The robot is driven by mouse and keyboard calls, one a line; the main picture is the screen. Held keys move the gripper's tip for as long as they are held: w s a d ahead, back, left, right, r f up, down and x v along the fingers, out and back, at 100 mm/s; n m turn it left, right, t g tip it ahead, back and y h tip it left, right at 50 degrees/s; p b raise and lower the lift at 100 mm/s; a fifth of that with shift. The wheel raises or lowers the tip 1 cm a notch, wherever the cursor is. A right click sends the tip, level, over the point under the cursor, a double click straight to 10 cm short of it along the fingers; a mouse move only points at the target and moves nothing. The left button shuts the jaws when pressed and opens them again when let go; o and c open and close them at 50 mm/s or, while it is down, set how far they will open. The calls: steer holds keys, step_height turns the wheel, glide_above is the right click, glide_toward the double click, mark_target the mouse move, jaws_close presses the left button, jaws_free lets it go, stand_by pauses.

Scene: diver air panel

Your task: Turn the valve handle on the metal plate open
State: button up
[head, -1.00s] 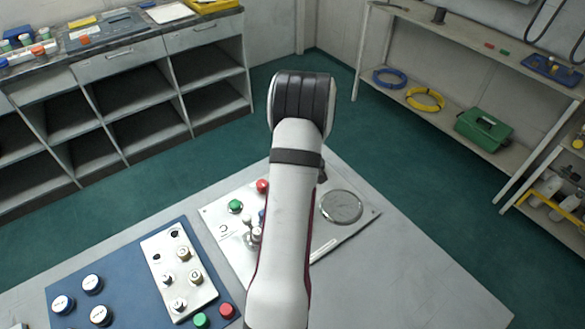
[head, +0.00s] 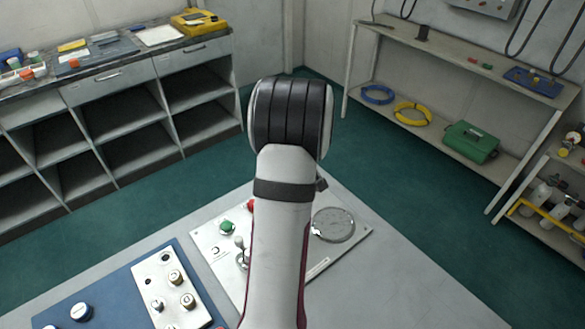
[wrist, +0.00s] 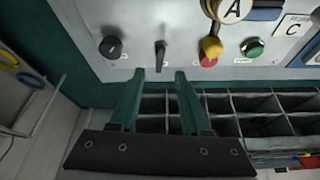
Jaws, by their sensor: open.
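The metal plate (head: 212,252) lies on the table, partly hidden behind my arm in the head view. It carries a green button (head: 228,228), a red button (head: 251,205), a ball-topped lever (head: 240,250) and a round disc (head: 333,225). In the wrist view, a narrow dark lever (wrist: 161,55), which looks like the valve handle, stands on the plate (wrist: 185,65). A black knob (wrist: 112,47) is left of it, the red button (wrist: 208,61) right. My gripper (wrist: 160,73) is open and empty. The dark lever appears between its fingertips; I cannot tell the depth or any contact.
In the wrist view, a yellow ball (wrist: 212,46) overlaps the red button, with the green button (wrist: 253,47) and a round cap marked A (wrist: 232,9) nearby. A blue panel (head: 125,290) lies left of the plate. Table at right is clear.

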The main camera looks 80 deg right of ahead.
steer(key=v, duration=0.8)
steer(key=shift+r, duration=0.3)
steer(key=shift+o, duration=0.3)
